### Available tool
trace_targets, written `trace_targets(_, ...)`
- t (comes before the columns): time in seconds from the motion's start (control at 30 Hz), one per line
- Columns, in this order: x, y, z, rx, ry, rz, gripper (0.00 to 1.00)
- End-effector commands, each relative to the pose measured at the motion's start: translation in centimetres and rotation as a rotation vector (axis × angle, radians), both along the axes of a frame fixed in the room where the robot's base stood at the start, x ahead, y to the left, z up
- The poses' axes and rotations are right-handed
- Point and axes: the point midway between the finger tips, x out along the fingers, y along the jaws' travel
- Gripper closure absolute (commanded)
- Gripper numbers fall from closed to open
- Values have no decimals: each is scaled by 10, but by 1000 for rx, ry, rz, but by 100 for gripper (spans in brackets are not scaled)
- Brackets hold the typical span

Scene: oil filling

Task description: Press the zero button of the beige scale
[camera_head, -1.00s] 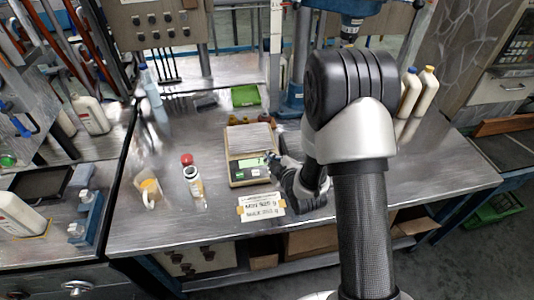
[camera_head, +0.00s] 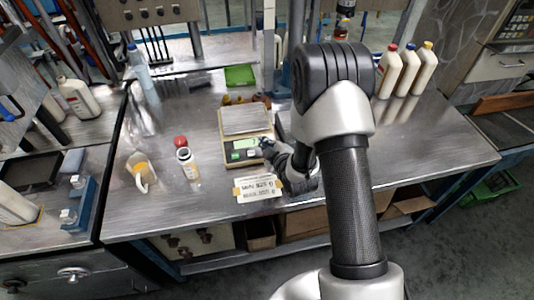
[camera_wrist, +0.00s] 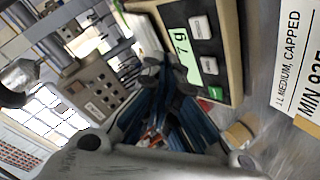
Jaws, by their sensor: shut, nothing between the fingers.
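The beige scale (camera_head: 229,125) stands on the metal bench with a bare grey weighing plate (camera_head: 245,119). Its lit green display (camera_wrist: 181,43) reads "7 g" in the wrist view. Several buttons sit beside the display there: a light one (camera_wrist: 201,28), another light one (camera_wrist: 209,65) and a green one (camera_wrist: 215,93). Their labels are too small to read. My gripper (camera_head: 265,144) is shut and empty at the scale's front right corner, close to the panel. In the wrist view the fingertips (camera_wrist: 165,68) are beside the display edge; I cannot tell whether they touch.
A paper label (camera_head: 258,188) lies in front of the scale. An open jar (camera_head: 187,163), a red cap (camera_head: 180,141) and a beaker (camera_head: 141,172) stand to its left. A green tray (camera_head: 239,76) lies behind. Capped bottles (camera_head: 407,70) stand at the back right.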

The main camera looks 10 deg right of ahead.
Motion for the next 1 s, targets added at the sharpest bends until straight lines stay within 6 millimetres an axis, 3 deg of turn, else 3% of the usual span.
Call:
trace_targets(0.1, 6, 0, -19, 0, -1, 0, 100)
trace_targets(0.3, 12, 0, -34, 1, 0, 0, 100)
trace_targets(1.0, 14, 0, -36, 1, 0, 0, 100)
